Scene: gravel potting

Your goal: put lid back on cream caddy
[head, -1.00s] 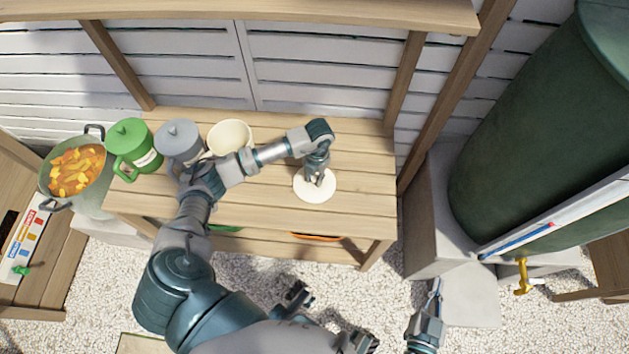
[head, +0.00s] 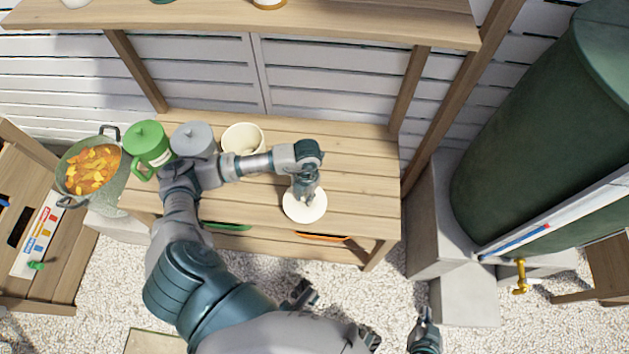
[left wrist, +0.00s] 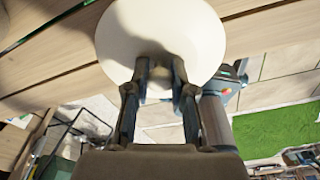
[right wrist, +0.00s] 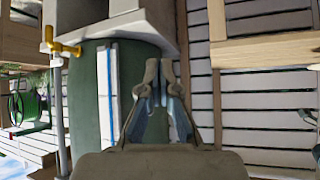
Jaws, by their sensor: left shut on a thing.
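The cream caddy (head: 243,139) stands upright and open-topped at the back of the wooden potting bench, right of the grey caddy. Its round cream lid (head: 305,206) is out over the front right part of the bench. My left gripper (head: 307,194) comes down on the lid from above and is shut on its knob. In the left wrist view the lid (left wrist: 185,25) spreads out beyond my fingertips (left wrist: 160,72), and its knob is between them. Its height above the bench is hard to tell. My right gripper (head: 424,335) is low at the right, shut and empty in the right wrist view (right wrist: 160,68).
A grey caddy (head: 193,138) and a green caddy (head: 148,143) stand left of the cream one. A pot of orange pieces (head: 92,168) is further left. My left forearm passes just in front of the caddies. The bench (head: 365,180) is clear right of the lid.

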